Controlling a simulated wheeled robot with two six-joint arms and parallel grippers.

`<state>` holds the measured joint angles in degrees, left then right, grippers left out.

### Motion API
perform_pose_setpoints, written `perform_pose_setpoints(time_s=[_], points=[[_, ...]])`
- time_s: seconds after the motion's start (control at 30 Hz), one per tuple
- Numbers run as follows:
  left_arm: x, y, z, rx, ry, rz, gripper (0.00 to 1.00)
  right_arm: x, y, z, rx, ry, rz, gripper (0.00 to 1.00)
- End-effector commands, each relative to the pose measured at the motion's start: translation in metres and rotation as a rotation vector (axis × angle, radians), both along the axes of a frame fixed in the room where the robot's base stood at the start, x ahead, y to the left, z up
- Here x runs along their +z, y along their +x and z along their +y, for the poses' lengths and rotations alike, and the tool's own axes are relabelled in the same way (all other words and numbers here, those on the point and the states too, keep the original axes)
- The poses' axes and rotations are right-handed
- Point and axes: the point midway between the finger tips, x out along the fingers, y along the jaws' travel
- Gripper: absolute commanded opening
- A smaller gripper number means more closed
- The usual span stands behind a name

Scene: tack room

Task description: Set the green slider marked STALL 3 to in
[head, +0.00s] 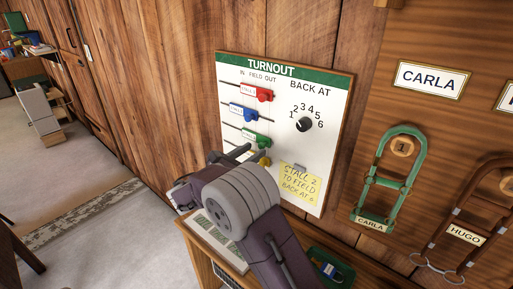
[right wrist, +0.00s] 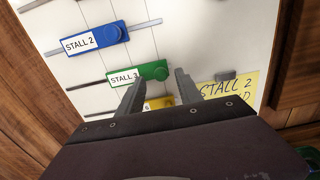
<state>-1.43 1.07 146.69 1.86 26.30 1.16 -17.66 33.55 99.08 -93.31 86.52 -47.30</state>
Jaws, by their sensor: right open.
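The green slider (head: 254,138) sits on its horizontal rail on the white TURNOUT board (head: 288,88), third from the top. In the right wrist view the green slider (right wrist: 152,71) carries a white label reading STALL 3 and stands farther right than the blue one. My right gripper (head: 243,154) is open in front of the lower part of the board. In the right wrist view its fingertips (right wrist: 158,82) are apart and empty, just below the green slider; I cannot tell whether they touch it. My left gripper is not in view.
The red slider (head: 263,93) and the blue slider (right wrist: 100,38) are above; the yellow slider (head: 264,161) is below, partly hidden by my gripper. A dial (head: 304,124) and a yellow note (head: 299,185) are to the right. Green tack marked CARLA (head: 373,184) hangs farther right.

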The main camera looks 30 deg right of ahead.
Motion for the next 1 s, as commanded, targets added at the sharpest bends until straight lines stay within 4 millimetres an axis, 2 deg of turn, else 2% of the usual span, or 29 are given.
perform_pose_setpoints(time_s=[0.1,0.2,0.47,0.5,0.63,0.67,1.0], points=[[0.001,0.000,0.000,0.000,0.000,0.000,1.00,0.000,0.007,-0.019,-0.002,0.001,0.001,0.42],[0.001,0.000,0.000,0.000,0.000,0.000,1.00,0.000,0.011,-0.027,-0.001,0.001,0.001,0.42],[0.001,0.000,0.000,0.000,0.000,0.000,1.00,0.000,0.012,-0.030,0.001,0.001,0.000,0.42],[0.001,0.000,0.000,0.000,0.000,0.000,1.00,0.000,0.012,-0.030,0.001,0.001,0.000,0.39],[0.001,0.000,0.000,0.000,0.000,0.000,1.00,0.000,0.012,-0.030,0.001,0.001,0.000,0.03],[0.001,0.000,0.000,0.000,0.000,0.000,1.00,0.000,0.012,-0.030,0.001,0.001,0.000,0.00],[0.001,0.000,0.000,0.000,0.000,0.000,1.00,0.000,0.012,-0.030,0.000,0.001,-0.001,0.00]])
